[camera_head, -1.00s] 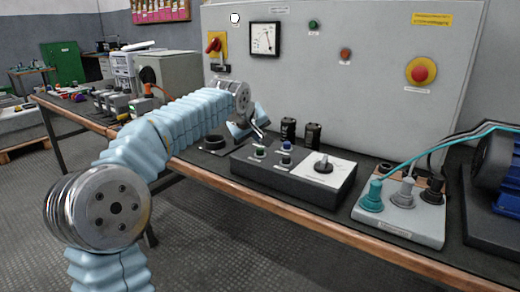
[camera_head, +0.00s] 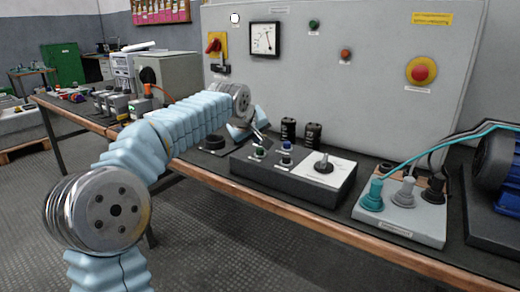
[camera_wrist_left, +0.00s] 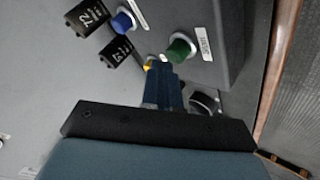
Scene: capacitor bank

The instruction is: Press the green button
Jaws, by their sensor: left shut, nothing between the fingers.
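A green button (camera_wrist_left: 180,48) with a white label beside it sits on the dark control box in the left wrist view. It also shows in the head view (camera_head: 259,153) on the left part of the box (camera_head: 260,174). My left gripper (camera_head: 263,143) is shut and empty, just above and behind the green button. In the left wrist view its fingertips (camera_wrist_left: 152,68) are close beside the button; I cannot tell whether they touch it. My right gripper is out of view.
A blue button (camera_head: 287,145) sits near the green one. Two black capacitors (camera_head: 312,135) stand behind the box. A dark ring-shaped part (camera_head: 214,142) lies left of it. A rotary knob (camera_head: 323,167) is on the box's right. The grey panel (camera_head: 370,100) rises behind.

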